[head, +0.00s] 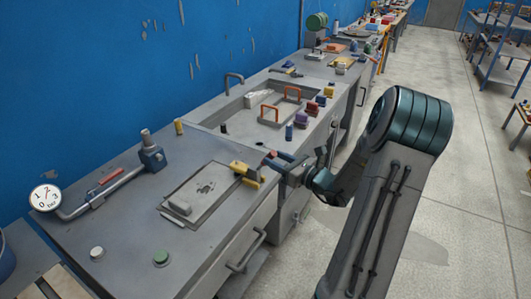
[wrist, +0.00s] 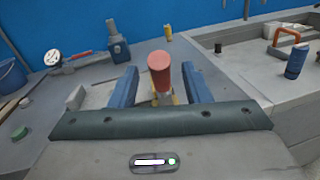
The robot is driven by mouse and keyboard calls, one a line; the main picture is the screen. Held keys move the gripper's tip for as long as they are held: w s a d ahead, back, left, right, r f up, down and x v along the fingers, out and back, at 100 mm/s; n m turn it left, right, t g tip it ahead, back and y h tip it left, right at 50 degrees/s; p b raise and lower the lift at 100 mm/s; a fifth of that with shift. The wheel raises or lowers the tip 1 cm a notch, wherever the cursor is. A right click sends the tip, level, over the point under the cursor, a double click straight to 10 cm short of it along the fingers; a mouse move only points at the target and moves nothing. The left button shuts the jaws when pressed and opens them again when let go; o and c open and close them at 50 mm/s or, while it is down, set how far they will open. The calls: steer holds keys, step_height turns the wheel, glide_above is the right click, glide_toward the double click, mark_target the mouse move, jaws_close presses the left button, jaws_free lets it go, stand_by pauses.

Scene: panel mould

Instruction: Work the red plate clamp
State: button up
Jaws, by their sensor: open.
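The red handle (wrist: 159,68) of the plate clamp stands up between my gripper's two blue fingers in the wrist view. My gripper (wrist: 160,78) is open, with a gap visible on both sides of the handle. Yellow clamp parts (wrist: 154,100) show below the handle, partly hidden. In the head view my gripper (head: 274,160) reaches in from the right, and a small red tip (head: 271,154) shows at its fingers. The yellow clamp body (head: 245,172) sits at the right end of a grey plate (head: 207,187). Whether a finger touches the handle I cannot tell.
A pipe with a red lever (head: 109,177) and a pressure gauge (head: 45,197) lies at the left. A green button (head: 161,258) and a white button (head: 97,253) are near the front.

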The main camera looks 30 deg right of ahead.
steer(key=x, duration=0.4)
steer(key=shift+w+a, duration=0.15)
steer(key=shift+w, duration=0.25)
